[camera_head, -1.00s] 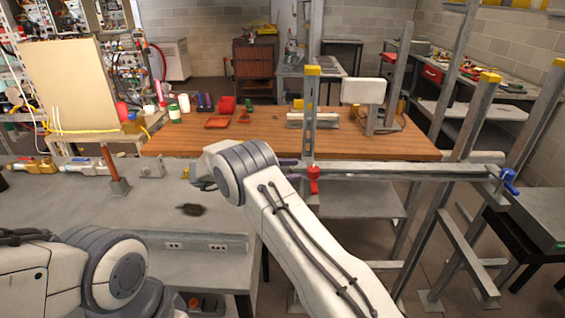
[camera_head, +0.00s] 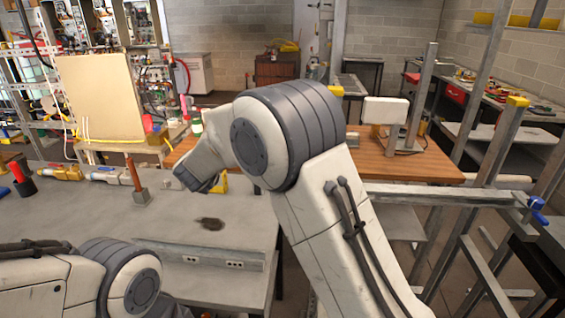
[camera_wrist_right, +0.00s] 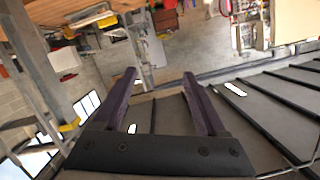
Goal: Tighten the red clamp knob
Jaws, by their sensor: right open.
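The red clamp knob does not show in the head view now; my raised right arm covers the part of the metal frame where it was seen earlier. I cannot make it out in the right wrist view. My right gripper (camera_wrist_right: 160,76) shows there with two dark purple fingers spread apart and nothing between them. In the head view its fingers are not visible, only the bulky arm across the middle. My left arm lies at the lower left, with its gripper out of view.
A blue clamp knob (camera_head: 537,208) sits on the right of the metal rail (camera_head: 450,194). A grey bench (camera_head: 100,228) with brass fittings and a red-handled item (camera_head: 17,172) fills the left. A wooden table (camera_head: 405,166) stands behind my right arm.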

